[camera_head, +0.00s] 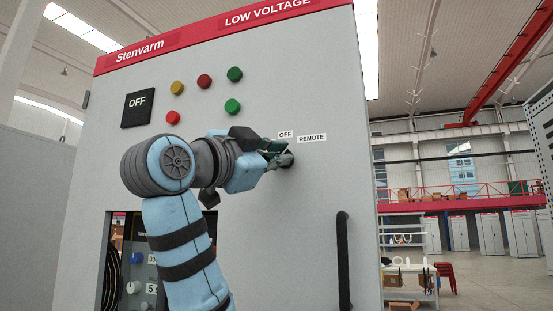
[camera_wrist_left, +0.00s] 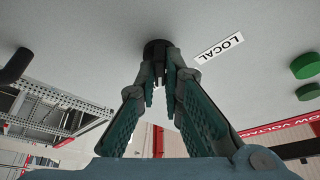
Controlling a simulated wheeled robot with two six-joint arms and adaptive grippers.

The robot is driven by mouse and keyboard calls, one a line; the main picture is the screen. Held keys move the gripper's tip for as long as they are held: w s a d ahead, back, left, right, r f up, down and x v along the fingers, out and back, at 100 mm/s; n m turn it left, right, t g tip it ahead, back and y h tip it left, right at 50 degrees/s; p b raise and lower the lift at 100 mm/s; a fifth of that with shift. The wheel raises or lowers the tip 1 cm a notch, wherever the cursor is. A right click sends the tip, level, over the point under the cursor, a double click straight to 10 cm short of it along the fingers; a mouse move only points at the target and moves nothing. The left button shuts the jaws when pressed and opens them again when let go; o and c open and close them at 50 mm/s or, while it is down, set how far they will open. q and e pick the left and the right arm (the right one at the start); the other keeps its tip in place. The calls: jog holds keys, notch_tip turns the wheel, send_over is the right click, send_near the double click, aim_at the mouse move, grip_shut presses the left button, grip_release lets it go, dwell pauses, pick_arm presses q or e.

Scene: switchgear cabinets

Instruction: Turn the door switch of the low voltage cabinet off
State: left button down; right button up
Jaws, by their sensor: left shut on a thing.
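The low voltage cabinet (camera_head: 310,80) is a tall grey cabinet with a red top band, and it fills the middle of the head view. Its door switch is a round black knob (camera_wrist_left: 156,46), seen at the fingertips in the left wrist view and mostly hidden in the head view. My left gripper (camera_head: 284,160) reaches the door from the left and is shut on the knob. In the left wrist view, both green fingers of it (camera_wrist_left: 161,65) close on the knob from either side. Labels OFF (camera_head: 286,134) and REMOTE (camera_head: 311,138) sit above the switch; a LOCAL label (camera_wrist_left: 219,47) shows in the wrist view.
Red, yellow and green round buttons (camera_head: 234,74) and a black OFF panel (camera_head: 137,107) are on the upper door. A black vertical handle (camera_head: 343,260) stands out at the lower right. Open hall floor lies to the right.

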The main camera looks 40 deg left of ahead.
pick_arm(q)
jog(key=shift+d+r+n+y+b, duration=0.1)
jog(key=shift+n+y+b, duration=1.2)
jog(key=shift+n, duration=1.75)
jog(key=shift+n+y+b, duration=0.75)
jog(key=shift+n+y, duration=1.05)
jog(key=shift+n, duration=1.25)
jog(key=c, duration=1.7)
grip_release()
jog(key=shift+w, duration=0.15)
